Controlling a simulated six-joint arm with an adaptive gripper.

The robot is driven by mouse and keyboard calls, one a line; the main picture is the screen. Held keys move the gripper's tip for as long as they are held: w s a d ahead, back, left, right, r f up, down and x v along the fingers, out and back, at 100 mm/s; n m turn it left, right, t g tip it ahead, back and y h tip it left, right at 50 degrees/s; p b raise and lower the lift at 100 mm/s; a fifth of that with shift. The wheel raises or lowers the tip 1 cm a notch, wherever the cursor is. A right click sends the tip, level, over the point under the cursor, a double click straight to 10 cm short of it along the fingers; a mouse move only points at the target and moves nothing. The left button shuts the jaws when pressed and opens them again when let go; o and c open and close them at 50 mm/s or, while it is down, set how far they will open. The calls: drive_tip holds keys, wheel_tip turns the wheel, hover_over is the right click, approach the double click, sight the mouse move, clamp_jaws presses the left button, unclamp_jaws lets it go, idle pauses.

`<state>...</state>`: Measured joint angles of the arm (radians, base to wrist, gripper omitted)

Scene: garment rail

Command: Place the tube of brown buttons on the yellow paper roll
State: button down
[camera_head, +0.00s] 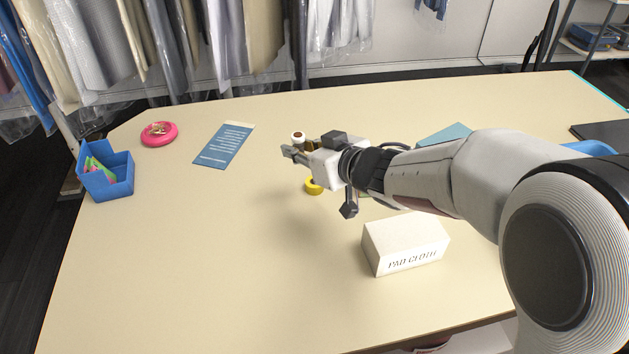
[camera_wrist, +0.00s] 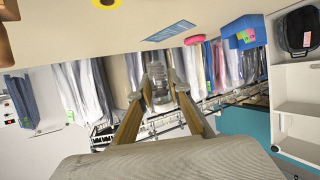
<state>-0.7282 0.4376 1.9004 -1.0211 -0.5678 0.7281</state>
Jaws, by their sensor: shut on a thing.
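My gripper (camera_head: 292,153) is above the table in the middle of the head view, pointing left. The yellow paper roll (camera_head: 314,187) lies on the table, below the gripper in the head picture. Part of it shows at the top edge of the wrist view (camera_wrist: 107,3).
Brown objects (camera_wrist: 6,45) are close by, mostly hidden behind my gripper in the head view. A white PAD CLOTH box (camera_head: 405,243) stands front right. A blue card (camera_head: 223,145), pink dish (camera_head: 159,134) and blue bin (camera_head: 105,177) are left. The front-left table is clear.

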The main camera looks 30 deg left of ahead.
drive_tip(key=w+m+t+h, duration=0.1)
drive_tip(key=w+m+t, duration=0.2)
drive_tip(key=w, duration=0.3)
drive_tip(key=shift+f+t+h, duration=0.25)
drive_tip(key=shift+t+h, duration=0.15)
idle(0.4)
drive_tip(key=shift+f, duration=3.15)
drive_tip(key=shift+f, duration=1.85)
drive_tip(key=shift+f, duration=0.15)
